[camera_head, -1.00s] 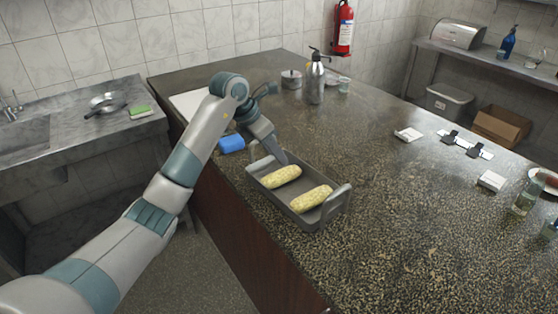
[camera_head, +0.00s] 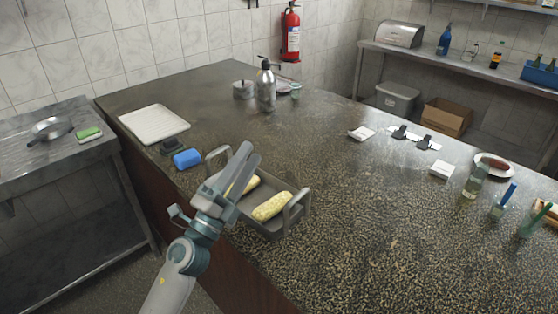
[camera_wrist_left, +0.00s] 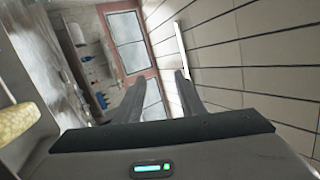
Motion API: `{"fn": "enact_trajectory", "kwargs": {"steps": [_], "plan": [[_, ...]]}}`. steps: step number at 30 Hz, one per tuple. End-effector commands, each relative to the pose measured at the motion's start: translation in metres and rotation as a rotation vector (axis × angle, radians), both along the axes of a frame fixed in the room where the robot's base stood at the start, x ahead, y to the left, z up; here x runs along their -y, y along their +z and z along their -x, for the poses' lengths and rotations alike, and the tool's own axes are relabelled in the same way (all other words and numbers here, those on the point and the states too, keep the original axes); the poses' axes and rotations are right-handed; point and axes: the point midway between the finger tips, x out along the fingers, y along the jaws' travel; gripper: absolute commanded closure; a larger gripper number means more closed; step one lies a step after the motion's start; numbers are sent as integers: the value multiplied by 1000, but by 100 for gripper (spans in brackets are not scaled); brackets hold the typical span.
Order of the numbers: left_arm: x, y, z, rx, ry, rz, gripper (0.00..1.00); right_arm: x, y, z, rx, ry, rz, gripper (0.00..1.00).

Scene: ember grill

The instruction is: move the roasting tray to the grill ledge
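The grey roasting tray (camera_head: 272,231) rests on the speckled counter near its left edge, with an upright handle at each end. Two yellow corn cobs lie in it; the right one (camera_head: 272,206) is plain, the left one (camera_head: 250,184) is partly behind my gripper. My left gripper (camera_head: 246,152) is in front of the tray's left part in the head view, fingers pointing up and away. The left wrist view shows its fingers (camera_wrist_left: 155,82) apart with nothing between them, and a cob (camera_wrist_left: 14,121) at the left edge. My right gripper is out of view. I cannot pick out the grill ledge.
A blue sponge-like block (camera_head: 187,158) and a white ridged board (camera_head: 154,124) lie beyond the tray. A steel flask (camera_head: 266,88) and a small pot (camera_head: 243,89) stand at the back. Bottles (camera_head: 474,181) stand at the right. The counter's middle is clear.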

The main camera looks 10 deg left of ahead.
Motion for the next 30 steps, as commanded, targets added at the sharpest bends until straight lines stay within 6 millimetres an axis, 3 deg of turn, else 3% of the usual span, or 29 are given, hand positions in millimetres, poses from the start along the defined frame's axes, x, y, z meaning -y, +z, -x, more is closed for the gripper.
{"fn": "enact_trajectory", "kwargs": {"steps": [3, 6, 12, 19, 30], "plan": [[-43, -33, 12, -164, 104, 243, 64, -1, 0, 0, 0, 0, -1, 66], [-72, -67, 22, -297, 181, 402, 64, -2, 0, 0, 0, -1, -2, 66], [-106, -139, 46, -535, 303, 626, 64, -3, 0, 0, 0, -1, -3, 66], [-120, -250, 81, -834, 427, 799, 64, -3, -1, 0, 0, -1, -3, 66], [-110, -442, 123, -1191, 527, 861, 64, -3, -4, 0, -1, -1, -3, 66]]}}
